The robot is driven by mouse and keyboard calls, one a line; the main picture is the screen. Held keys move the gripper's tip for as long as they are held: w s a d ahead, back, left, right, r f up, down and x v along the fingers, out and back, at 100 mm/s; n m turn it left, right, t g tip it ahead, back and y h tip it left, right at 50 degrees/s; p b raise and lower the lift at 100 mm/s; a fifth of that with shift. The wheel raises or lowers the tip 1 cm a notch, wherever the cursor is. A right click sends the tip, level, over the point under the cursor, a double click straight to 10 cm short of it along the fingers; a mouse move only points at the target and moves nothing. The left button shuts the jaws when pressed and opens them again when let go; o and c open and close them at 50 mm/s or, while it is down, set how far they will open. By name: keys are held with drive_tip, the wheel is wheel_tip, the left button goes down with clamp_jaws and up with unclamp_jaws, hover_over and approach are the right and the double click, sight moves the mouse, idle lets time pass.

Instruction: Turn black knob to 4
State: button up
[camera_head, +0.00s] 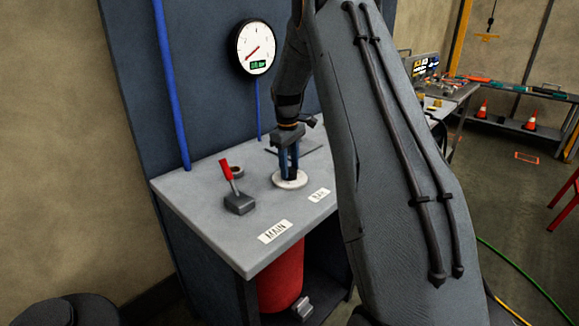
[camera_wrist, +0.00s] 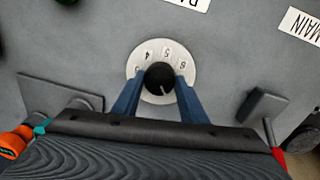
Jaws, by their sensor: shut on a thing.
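The black knob (camera_wrist: 158,77) sits in the middle of a round white dial (camera_wrist: 148,54) on the grey bench top. In the wrist view the figures 4, 5 and 6 show along the dial's far side; the near side is hidden by my fingers. A pale mark on the knob points toward the lower right, away from the 4. My gripper (camera_wrist: 158,84) is shut on the knob, one blue finger on each side. In the head view my gripper (camera_head: 289,170) points down onto the dial (camera_head: 290,181), and the knob is hidden between the fingers.
A red-handled lever (camera_head: 227,171) on a grey block stands left of the dial. A MAIN label (camera_head: 275,231) lies at the bench's front. A round gauge (camera_head: 257,47) hangs on the blue panel behind, beside a blue pipe (camera_head: 171,85). A red cylinder (camera_head: 281,280) stands below.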

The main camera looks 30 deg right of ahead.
drive_tip(key=shift+w+r+n, duration=0.1)
drive_tip(key=shift+n, duration=0.3)
drive_tip(key=o, duration=1.1)
drive_tip(key=shift+c, duration=0.2)
drive_tip(key=r, duration=0.2)
drive_tip(key=r+b, duration=0.1)
drive_tip(key=r, duration=0.2)
drive_tip(key=r+b, duration=0.1)
drive_tip(key=r, duration=0.1)
drive_tip(key=shift+a+r, duration=0.25)
drive_tip(key=shift+r, duration=0.1)
drive_tip(key=shift+s, duration=0.2)
